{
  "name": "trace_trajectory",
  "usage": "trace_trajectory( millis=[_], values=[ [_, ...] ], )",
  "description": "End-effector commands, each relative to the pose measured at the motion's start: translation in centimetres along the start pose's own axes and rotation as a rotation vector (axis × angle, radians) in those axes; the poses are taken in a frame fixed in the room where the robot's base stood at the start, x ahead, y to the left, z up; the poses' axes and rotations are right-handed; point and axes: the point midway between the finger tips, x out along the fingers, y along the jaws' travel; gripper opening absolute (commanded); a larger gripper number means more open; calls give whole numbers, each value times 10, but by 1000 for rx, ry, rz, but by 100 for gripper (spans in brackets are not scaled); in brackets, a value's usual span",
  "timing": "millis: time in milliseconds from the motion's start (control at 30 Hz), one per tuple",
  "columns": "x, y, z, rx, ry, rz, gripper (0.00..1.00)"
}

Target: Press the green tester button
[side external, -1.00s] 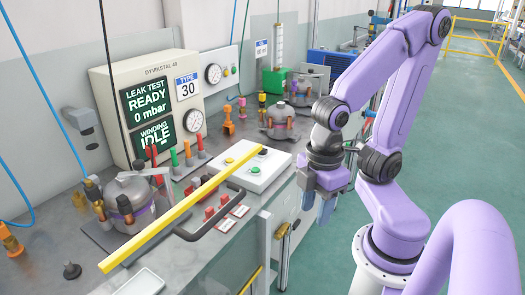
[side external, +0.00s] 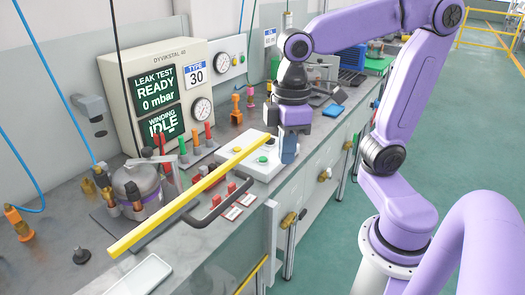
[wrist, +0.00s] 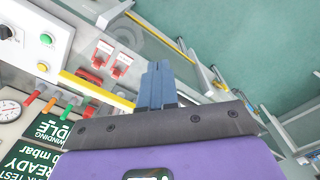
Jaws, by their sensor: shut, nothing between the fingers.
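The green tester button (side external: 263,159) is on top of a white control box (side external: 250,169) on the bench. It also shows in the wrist view (wrist: 45,38), at the upper left on the box, with a yellow button (wrist: 42,67) and a black knob (wrist: 6,32). My gripper (side external: 288,158) points down at the right end of the box, to the right of the green button. Its blue fingers are together and empty in the wrist view (wrist: 155,68). The fingers are apart from the button. Their exact height over the box is hard to tell.
A yellow bar (side external: 190,195) crosses above the bench, close to the box. The leak test panel (side external: 155,95) reads READY and IDLE. A compressor (side external: 138,188) stands at left.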

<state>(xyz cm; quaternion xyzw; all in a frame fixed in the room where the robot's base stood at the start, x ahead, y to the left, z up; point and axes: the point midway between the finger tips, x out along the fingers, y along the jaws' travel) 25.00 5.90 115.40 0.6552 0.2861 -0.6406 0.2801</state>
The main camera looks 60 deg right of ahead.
Motion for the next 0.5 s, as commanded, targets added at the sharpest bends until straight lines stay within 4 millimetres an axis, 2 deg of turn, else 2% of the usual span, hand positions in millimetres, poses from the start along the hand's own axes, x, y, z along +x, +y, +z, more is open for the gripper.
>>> trace_trajectory(
  millis=[200,500],
  values=[
    [-3,53,-28,169,-6,4,0],
    [-2,139,-42,391,-12,7,0]
  ],
)
